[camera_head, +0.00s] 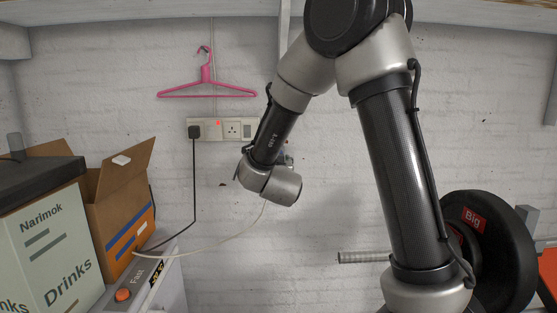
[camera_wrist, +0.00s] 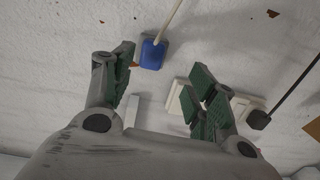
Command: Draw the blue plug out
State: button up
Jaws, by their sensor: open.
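The blue plug (camera_wrist: 153,54) shows in the wrist view with a pale cable leading up from it. In the head view it is hidden behind my arm; only its pale cable (camera_head: 225,239) shows below. My gripper (camera_wrist: 163,72) is open, its green-padded fingers apart. The plug is close to the left finger, near the fingertips, and no grip on it shows. The white socket strip (camera_head: 213,129) is on the wall, partly behind my arm; pale socket parts (camera_wrist: 178,96) show between and behind the fingers. How the plug sits in its socket is unclear.
A black plug (camera_head: 194,132) with a black cable is at the strip's left end. A pink hanger (camera_head: 207,86) hangs above. A Drinks box (camera_head: 40,235) and an open cardboard box (camera_head: 123,205) stand left. A weight plate (camera_head: 505,250) is at right.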

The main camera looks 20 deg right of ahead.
jog(key=w+d+r, duration=0.1)
jog(key=w+d, duration=0.2)
jog(key=w, duration=0.4)
jog(key=shift+d+r+t+h, duration=0.15)
jog(key=shift+r+t+h, duration=0.15)
jog(key=shift+r+h, duration=0.1)
jog(key=shift+w, duration=0.1)
jog(key=c, duration=1.1)
jog(key=shift+o, duration=1)
jog(key=shift+c, duration=1)
jog(key=shift+v, duration=2.6)
